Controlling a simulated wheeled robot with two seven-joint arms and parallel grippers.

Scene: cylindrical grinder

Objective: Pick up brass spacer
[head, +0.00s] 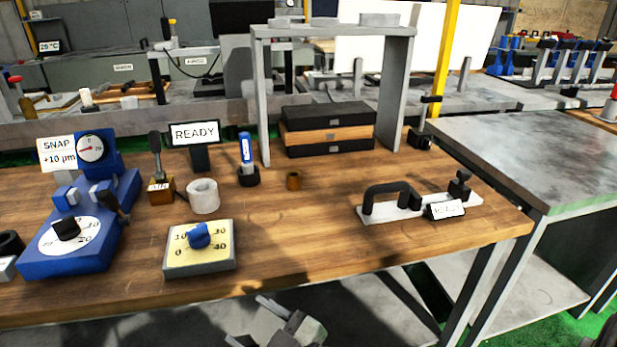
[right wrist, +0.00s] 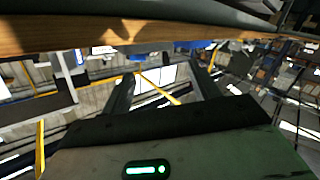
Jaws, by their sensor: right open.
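The brass spacer (head: 293,180) is a small brown-gold ring standing on the wooden bench top, right of the blue-capped marker and in front of the stacked cases. My right gripper (head: 250,320) is at the bottom of the head view, in front of the bench's front edge and apart from the spacer. In the right wrist view its two fingers (right wrist: 162,72) are spread with nothing between them. The spacer cannot be made out in that view. My left gripper does not show.
On the wooden bench (head: 330,240), a white ring (head: 204,196), a marker in a dark holder (head: 248,176) and a yellow dial box (head: 200,260) stand left of the spacer. A grey frame (head: 262,110) rises behind it. A black-handled plate (head: 410,206) lies right. Bench between is clear.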

